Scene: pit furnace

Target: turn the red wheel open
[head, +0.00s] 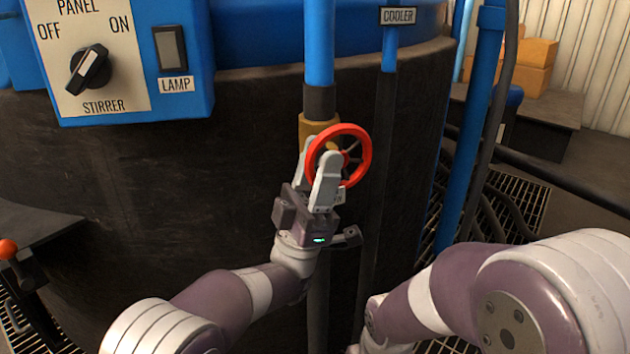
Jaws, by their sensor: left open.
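The red wheel (366,153) is a round handwheel with spokes, mounted on a brass valve body (311,127) on the vertical blue pipe (319,45), in the middle of the head view. My left gripper (315,168) is at the wheel's left side, with its two pale fingers pointing up. One finger overlaps the wheel's left rim in the picture, and the other lies behind it. The jaws are open; I cannot tell whether they touch the rim. The fingers hide part of the left rim. My right arm comes in at the lower right; its gripper is not visible.
A blue panel (190,95) with a black stirrer knob (89,70) and a lamp is at upper left. A blue pipe labelled COOLER (397,16) runs right of the wheel. An orange-knobbed lever (8,249) is at far left. Boxes (530,62) sit at the back right.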

